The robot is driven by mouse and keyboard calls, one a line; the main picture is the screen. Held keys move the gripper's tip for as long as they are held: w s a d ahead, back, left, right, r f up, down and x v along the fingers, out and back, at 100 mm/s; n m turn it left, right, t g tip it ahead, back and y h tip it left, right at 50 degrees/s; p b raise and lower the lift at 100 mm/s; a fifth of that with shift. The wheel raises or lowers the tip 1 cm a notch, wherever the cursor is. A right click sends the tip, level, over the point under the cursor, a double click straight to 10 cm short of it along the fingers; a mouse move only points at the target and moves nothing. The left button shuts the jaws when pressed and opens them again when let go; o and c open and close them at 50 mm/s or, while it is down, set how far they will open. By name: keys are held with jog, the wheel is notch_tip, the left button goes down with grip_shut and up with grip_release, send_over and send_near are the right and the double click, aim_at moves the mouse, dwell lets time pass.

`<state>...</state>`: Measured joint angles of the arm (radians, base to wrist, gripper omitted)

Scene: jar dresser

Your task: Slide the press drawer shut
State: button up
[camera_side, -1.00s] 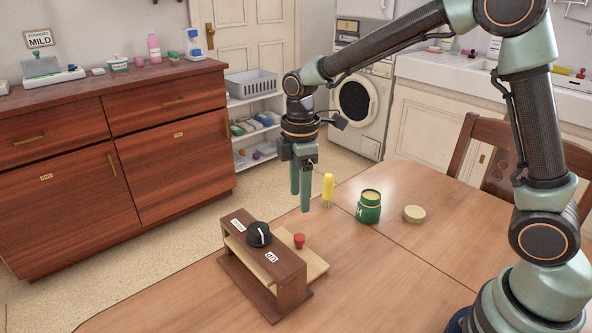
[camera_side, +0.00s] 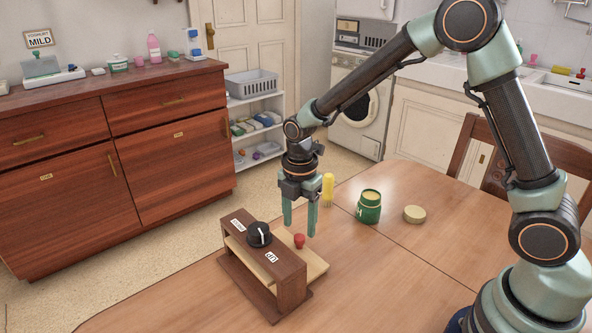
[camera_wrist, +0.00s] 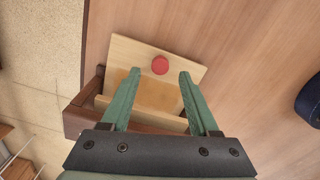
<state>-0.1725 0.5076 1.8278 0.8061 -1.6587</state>
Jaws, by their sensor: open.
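The press (camera_side: 290,283) is a dark wooden frame with a black knob (camera_side: 259,234) on top and white labels, standing on the table. Its pale wooden drawer (camera_side: 314,266) sticks out on the right side, with a red knob (camera_side: 299,241) on it. The wrist view also shows the drawer (camera_wrist: 125,54) and the red knob (camera_wrist: 160,65), which lies ahead of and between the fingers in the picture. My gripper (camera_side: 300,234) is open and empty, pointing down above the drawer by the red knob. I cannot tell whether a fingertip touches anything.
A green jar (camera_side: 369,209), open at the top, a round tan lid (camera_side: 414,214) and a yellow bottle-like object (camera_side: 328,190) stand behind the press. The table (camera_side: 390,285) is clear to the right and front of the press.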

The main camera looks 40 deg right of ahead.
aim_at(299, 236)
jog(key=shift+f, duration=1.85)
grip_shut()
